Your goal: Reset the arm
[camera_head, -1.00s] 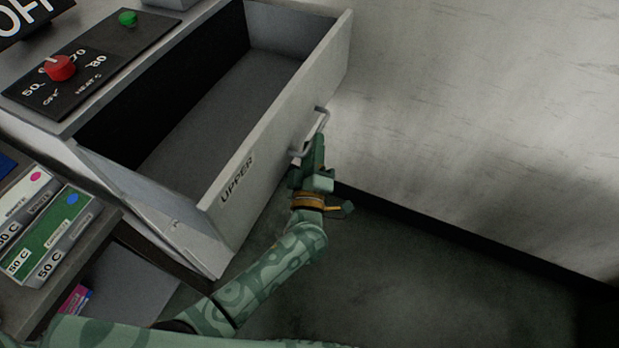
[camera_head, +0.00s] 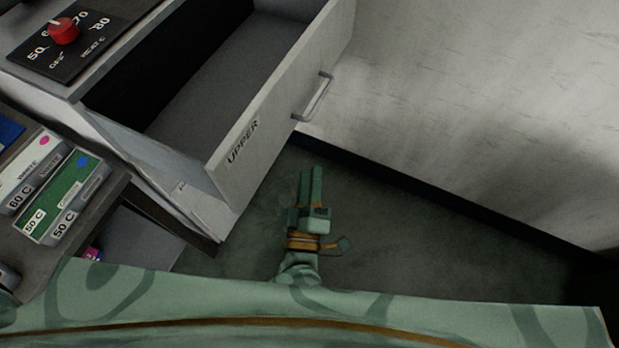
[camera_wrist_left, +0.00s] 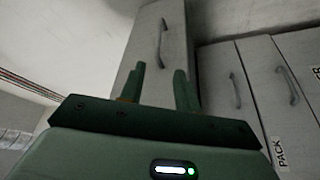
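The drawer marked UPPER (camera_head: 262,140) stands pulled out and empty in the part of its inside that shows. Its bar handle (camera_head: 313,97) is on the front face. My left gripper (camera_head: 312,172) is below and in front of the drawer, apart from the handle. In the left wrist view the fingers (camera_wrist_left: 159,80) stand apart with nothing between them, and the drawer front with its handle (camera_wrist_left: 163,44) is beyond them. My right gripper is not in view.
A control panel with a red knob (camera_head: 63,31) is at upper left. A rack of labelled boxes (camera_head: 64,200) stands at left. A pale wall (camera_head: 480,110) is at right. More handled fronts, one marked PACK (camera_wrist_left: 281,152), show in the wrist view. The floor (camera_head: 400,235) around the gripper is clear.

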